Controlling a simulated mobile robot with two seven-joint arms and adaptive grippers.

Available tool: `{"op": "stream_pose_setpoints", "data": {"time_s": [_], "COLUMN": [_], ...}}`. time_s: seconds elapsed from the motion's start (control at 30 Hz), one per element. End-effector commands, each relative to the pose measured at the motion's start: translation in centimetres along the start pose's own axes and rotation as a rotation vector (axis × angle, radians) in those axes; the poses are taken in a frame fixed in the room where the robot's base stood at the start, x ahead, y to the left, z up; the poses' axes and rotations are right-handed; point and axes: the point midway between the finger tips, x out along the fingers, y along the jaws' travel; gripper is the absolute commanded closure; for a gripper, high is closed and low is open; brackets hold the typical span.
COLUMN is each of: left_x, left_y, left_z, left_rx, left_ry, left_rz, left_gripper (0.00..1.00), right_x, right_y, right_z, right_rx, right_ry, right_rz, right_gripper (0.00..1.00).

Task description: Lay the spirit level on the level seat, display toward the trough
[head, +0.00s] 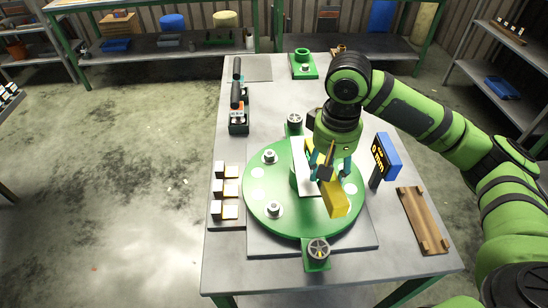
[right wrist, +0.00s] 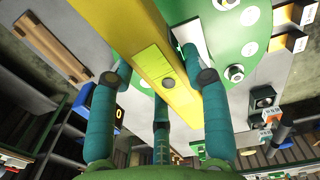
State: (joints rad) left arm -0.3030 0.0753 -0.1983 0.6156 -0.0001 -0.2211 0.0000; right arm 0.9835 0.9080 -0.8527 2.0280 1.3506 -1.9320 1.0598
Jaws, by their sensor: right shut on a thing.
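My right gripper (head: 331,170) is shut on the yellow spirit level (head: 336,199), above the green round plate (head: 262,205). The level slants toward the front of the table. In the right wrist view the teal fingers of the gripper (right wrist: 160,75) stand on both sides of the level (right wrist: 125,30), and a yellow-green panel with a dark round spot shows on it. A white upright piece (head: 299,158) stands on the plate just left of the gripper. I cannot tell which part is the level seat or the trough, nor whether the level touches anything. My left gripper is out of view.
A blue readout (head: 387,156) stands right of the plate, near a brown wooden rack (head: 423,220). Small blocks on pads (head: 225,190) line the left edge. Handwheels (head: 318,250) stand at the plate's front and back. A green fixture (head: 303,66) is at the back.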

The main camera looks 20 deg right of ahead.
Motion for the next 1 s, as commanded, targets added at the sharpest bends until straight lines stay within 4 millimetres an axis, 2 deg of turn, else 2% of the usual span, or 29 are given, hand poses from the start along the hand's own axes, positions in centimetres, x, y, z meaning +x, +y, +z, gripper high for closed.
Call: {"op": "stream_pose_setpoints", "data": {"time_s": [0.03, 0.3, 0.47, 0.57, 0.9, 1.0], "left_x": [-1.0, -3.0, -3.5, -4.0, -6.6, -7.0], "left_y": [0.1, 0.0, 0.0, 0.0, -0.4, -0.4], "left_z": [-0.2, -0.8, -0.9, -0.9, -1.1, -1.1], "left_rx": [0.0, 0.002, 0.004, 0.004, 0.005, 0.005], "left_ry": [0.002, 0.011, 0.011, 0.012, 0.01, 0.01], "left_rz": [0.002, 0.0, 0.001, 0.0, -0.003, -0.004], "left_gripper": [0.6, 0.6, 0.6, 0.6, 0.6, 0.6], "right_x": [-1.2, -4.3, -5.3, -4.9, -0.7, 0.4], "right_y": [1.4, 7.2, 8.9, 8.4, 2.5, 1.2], "right_z": [-0.5, -2.2, -2.7, -3.4, -8.0, -9.1], "right_rx": [0.027, 0.119, 0.143, 0.146, 0.145, 0.147], "right_ry": [-0.001, 0.004, 0.009, 0.006, 0.007, 0.008], "right_rz": [0.002, -0.001, -0.004, -0.006, -0.006, -0.004], "right_gripper": [1.0, 1.0, 1.0, 1.0, 1.0, 1.0]}}
